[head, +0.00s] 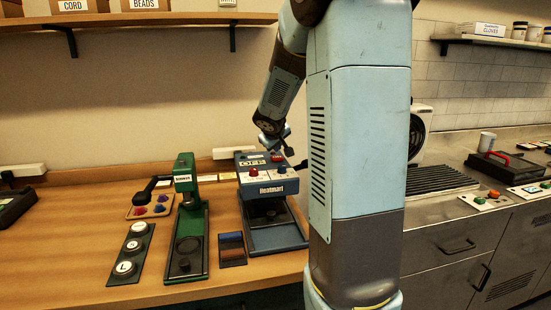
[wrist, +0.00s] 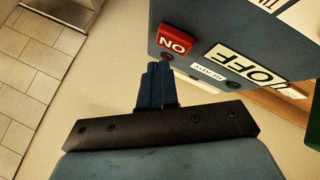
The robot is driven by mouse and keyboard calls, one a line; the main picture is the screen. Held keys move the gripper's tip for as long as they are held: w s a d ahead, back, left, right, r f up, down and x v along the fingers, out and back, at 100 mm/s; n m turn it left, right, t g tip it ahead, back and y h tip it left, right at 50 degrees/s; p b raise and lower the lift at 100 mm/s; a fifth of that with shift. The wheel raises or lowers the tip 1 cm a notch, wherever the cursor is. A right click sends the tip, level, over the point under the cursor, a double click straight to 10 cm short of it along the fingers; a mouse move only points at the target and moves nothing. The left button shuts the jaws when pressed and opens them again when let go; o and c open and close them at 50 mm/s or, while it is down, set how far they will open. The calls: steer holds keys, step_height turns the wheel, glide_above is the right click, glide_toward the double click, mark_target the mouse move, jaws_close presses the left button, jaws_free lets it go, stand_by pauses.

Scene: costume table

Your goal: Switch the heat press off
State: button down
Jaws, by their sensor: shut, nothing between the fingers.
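The heat press (head: 265,187) is a blue machine marked "Heatmart" on the wooden table, left of my arm. Its top panel bears a pale plate reading "OFF" (head: 252,162), which also shows in the wrist view (wrist: 248,66). In the wrist view a red piece marked "ON" (wrist: 176,45) sits at the panel's edge. Beside it are a "READY" label (wrist: 210,71) and a dark green lamp (wrist: 232,85). My gripper (wrist: 157,66) is shut and empty, its tips close to the red piece; I cannot tell whether they touch.
A green press (head: 185,220) stands left of the heat press, with a strip of round weights (head: 130,254) beyond it. A small tray with blue and brown patches (head: 232,249) lies between the presses. A shelf (head: 150,18) hangs above.

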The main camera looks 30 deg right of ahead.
mark_target(276, 158)
stand_by(0.3)
step_height(276, 158, up, 6)
stand_by(0.7)
steer(key=c, duration=1.8)
jaws_free()
